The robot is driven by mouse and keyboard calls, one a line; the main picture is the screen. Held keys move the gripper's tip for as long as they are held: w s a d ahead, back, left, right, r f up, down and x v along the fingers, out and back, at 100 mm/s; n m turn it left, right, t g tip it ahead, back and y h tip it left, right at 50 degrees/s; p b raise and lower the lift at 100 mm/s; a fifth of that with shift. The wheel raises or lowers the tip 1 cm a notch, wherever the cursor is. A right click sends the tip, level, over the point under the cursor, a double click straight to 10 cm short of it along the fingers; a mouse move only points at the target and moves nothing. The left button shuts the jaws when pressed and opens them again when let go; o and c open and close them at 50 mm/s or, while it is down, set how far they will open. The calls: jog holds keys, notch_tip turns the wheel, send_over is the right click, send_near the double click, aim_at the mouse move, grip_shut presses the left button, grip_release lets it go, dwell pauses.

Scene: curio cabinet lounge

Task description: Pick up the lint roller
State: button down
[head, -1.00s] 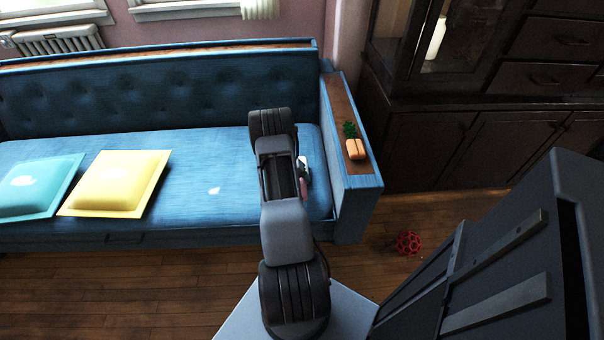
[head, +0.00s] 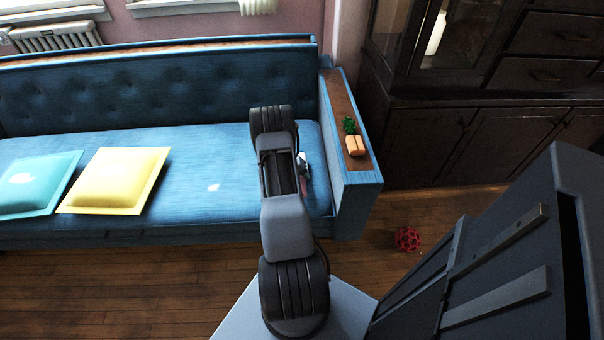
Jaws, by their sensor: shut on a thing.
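A small white and pinkish thing (head: 304,165) shows just right of my arm, over the right end of the blue sofa seat. It may be the lint roller, but most of it is hidden behind my arm and I cannot tell for sure. My arm reaches forward from the bottom middle over the seat. My gripper is hidden behind my own arm links, so its fingers and its hold do not show.
The blue sofa (head: 200,215) has a teal cushion (head: 38,183) and a yellow cushion (head: 115,180) at left. An orange planter (head: 355,146) stands on its right armrest. A red lattice ball (head: 407,239) lies on the floor. A dark cabinet (head: 480,150) stands at right.

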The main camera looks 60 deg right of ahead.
notch_tip(320, 180, up, 3)
jog(key=shift+f+p, duration=0.1)
jog(key=shift+p, duration=0.5)
jog(key=s+a+r, duration=0.1)
jog(key=r, duration=0.1)
jog(key=s+a+r+p, duration=0.1)
jog(key=r, duration=0.1)
jog(key=s+a+r+p, duration=0.1)
jog(key=a+r, duration=0.1)
jog(key=shift+a+r, duration=0.1)
jog(key=shift+r, duration=0.3)
jog(key=s+a+r+p, duration=0.1)
jog(key=s+a+r, duration=0.2)
jog(key=s+a, duration=0.2)
jog(key=shift+a+r, duration=0.15)
jog(key=shift+a, duration=0.95)
jog(key=shift+s, duration=0.1)
